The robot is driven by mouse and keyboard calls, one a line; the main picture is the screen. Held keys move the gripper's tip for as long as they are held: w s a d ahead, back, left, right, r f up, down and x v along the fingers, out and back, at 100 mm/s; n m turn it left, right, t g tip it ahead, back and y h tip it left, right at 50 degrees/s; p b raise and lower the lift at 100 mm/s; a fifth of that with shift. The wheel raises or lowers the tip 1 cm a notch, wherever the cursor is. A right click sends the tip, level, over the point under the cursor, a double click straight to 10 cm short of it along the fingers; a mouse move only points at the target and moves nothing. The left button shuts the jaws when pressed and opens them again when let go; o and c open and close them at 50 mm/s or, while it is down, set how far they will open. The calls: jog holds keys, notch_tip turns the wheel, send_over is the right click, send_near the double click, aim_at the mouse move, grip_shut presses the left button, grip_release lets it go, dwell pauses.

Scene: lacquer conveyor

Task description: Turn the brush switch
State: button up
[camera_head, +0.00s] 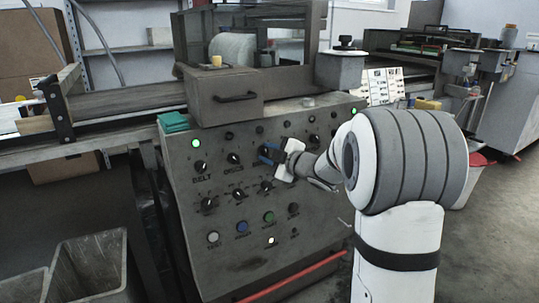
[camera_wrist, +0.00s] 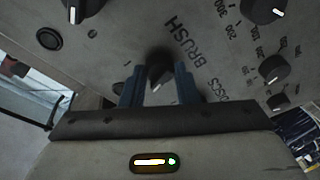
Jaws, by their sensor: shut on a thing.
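The brush switch (camera_wrist: 160,73) is a black rotary knob with a light pointer line, beside the label BRUSH in the wrist view. My gripper (camera_wrist: 160,86) has a blue finger on each side of it and is shut on the knob. The fingers hide much of the knob's sides, and its exact setting is hard to read. In the head view my gripper (camera_head: 268,154) is at the sloped grey control panel (camera_head: 225,262), right of the DISCS knob (camera_head: 233,158); the brush switch is mostly hidden there.
The BELT knob (camera_head: 200,168) and several other knobs and coloured buttons surround my gripper closely. Green lamps (camera_head: 196,143) glow on the panel. A conveyor (camera_head: 125,97) runs behind to the left, with grey bins (camera_head: 90,268) below. Open floor lies at the right.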

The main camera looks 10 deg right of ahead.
jog(key=shift+n, duration=1.1)
jog(key=shift+g, duration=0.3)
jog(key=o, duration=1)
jog(key=shift+c, duration=0.2)
jog(key=p+v, duration=0.2)
jog(key=v, duration=0.5)
jog(key=shift+s+d, duration=0.2)
jog(key=shift+s, duration=0.15)
